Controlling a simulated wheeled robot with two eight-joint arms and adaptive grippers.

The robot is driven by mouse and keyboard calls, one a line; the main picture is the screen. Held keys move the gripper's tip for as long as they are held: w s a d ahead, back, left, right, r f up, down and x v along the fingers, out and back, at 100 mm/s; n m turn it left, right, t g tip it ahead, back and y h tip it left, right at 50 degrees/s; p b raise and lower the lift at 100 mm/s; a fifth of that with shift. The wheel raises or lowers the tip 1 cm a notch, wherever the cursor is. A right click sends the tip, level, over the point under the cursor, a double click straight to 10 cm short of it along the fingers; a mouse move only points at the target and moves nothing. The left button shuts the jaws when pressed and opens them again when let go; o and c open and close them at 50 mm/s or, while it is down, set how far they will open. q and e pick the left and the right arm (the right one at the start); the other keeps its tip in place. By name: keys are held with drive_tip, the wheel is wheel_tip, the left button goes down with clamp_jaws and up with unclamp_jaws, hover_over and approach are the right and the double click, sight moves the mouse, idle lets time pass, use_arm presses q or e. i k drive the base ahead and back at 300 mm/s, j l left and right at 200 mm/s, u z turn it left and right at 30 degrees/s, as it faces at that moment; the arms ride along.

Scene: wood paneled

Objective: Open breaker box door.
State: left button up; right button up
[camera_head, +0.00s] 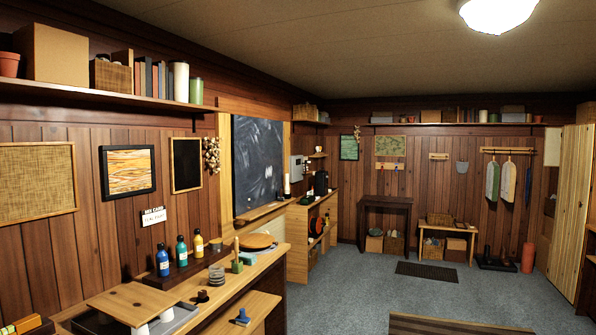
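A small pale grey box (297,168) is fixed to the left wall just past the chalkboard, above the far shelf unit. It looks like the breaker box, but it is too small here to be sure. I cannot tell whether its door is open or shut. A pale panel (552,146) on the right wall, beside the tall striped cabinet, could also be a box; it is partly cut off by the cabinet. Neither of my grippers is in view.
A wooden workbench (262,262) with bottles runs along the left wall. A shelf unit (300,240) stands beyond it. A dark table (385,212) and a low bench (449,236) line the back wall. The grey carpet (345,285) is mostly clear, with a dark mat (426,271).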

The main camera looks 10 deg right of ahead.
sight(297, 174)
drive_tip(key=i+l+z, duration=0.2)
drive_tip(key=i, duration=0.3)
drive_tip(key=i+z, duration=0.25)
drive_tip(key=i, duration=0.3)
drive_tip(key=i+z, duration=0.1)
drive_tip(key=i, duration=4.9)
drive_tip(key=l, duration=0.1)
